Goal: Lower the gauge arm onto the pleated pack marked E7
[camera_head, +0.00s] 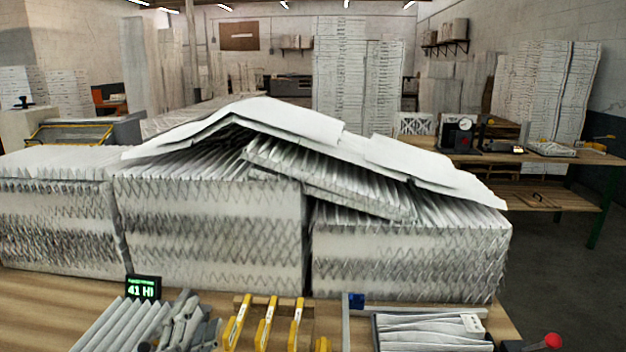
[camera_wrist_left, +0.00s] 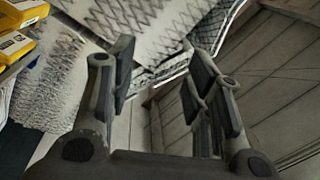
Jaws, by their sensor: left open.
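A pleated pack (camera_head: 430,333) lies in a metal-edged holder at the front right of the bench, with a small white tag (camera_head: 472,322) on it. I cannot read E7 on any pack. A red knob (camera_head: 552,340) on a dark part shows at the bottom right edge; I cannot tell whether it belongs to the gauge arm. My left gripper (camera_head: 186,325) is low at the front left, beside a light pleated piece (camera_head: 118,326). In the left wrist view its fingers (camera_wrist_left: 161,78) are apart with nothing between them. My right gripper is not in view.
Large pleated stacks (camera_head: 210,225) fill the bench behind, with loose white sheets (camera_head: 265,117) sloping over them. A green display (camera_head: 143,288) reads 41 HI. A dial gauge (camera_head: 464,125) stands on the far bench.

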